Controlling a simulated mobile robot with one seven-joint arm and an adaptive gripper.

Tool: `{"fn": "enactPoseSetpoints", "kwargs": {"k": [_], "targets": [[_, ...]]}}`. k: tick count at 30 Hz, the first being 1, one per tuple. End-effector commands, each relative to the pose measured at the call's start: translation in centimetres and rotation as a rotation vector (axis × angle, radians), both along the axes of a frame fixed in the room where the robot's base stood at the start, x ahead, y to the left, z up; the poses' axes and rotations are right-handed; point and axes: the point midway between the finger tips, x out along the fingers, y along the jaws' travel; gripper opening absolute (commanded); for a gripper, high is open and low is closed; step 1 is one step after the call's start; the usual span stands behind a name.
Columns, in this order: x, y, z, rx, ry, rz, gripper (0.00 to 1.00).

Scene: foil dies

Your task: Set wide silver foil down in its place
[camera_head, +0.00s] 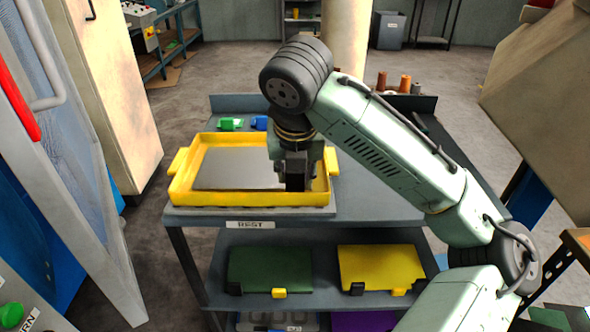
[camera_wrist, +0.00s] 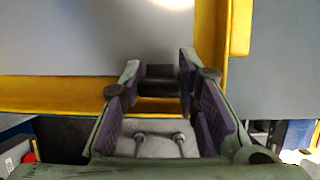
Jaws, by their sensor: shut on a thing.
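My gripper (camera_head: 297,180) points down over the right part of a yellow-rimmed tray (camera_head: 250,198). In the wrist view the tray's yellow rim (camera_wrist: 60,95) runs beneath and to the right of the fingers.
The tray lies on a grey workbench (camera_head: 375,200) with a REST label (camera_head: 250,225). Green (camera_head: 230,124) and blue (camera_head: 260,123) pieces stand behind it. Brown spools (camera_head: 405,84) stand at the back right. Green (camera_head: 270,268) and yellow (camera_head: 380,265) plates lie on the lower shelf.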

Motion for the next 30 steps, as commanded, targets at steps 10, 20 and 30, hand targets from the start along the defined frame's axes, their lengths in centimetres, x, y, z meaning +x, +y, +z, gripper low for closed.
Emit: {"fn": "enactPoseSetpoints", "kwargs": {"k": [10,20,30], "targets": [[0.0,0.0,-0.2,0.000,-0.001,-0.001,0.43],[0.0,0.0,-0.2,0.000,-0.001,0.000,0.53],[-1.0,-0.1,2.3,-0.004,-0.004,-0.002,0.53]]}}
